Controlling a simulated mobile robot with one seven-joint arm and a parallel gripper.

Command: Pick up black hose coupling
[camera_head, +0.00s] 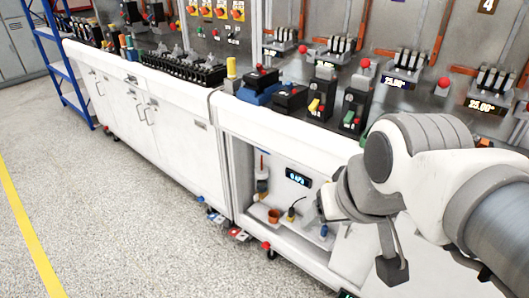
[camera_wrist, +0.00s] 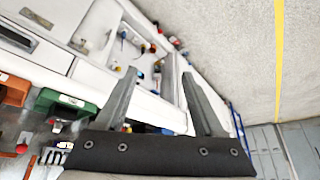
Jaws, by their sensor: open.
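My gripper (camera_wrist: 160,76) is open in the wrist view, with nothing between its two dark fingers. In the head view my arm reaches in from the right, and the fingers cannot be made out clearly. I cannot surely identify the black hose coupling. A small dark piece (camera_head: 291,212) stands on the low shelf in the cabinet's open bay, left of my wrist, and may be it. The wrist view shows small items on that cabinet, too small to tell apart.
An orange-brown cup (camera_head: 274,215) and a blue item (camera_head: 324,230) are on the same shelf. The white bench (camera_head: 180,90) carries breakers and black devices. Several small coloured items lie on the floor by its base. The grey floor (camera_head: 110,210) at left is clear.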

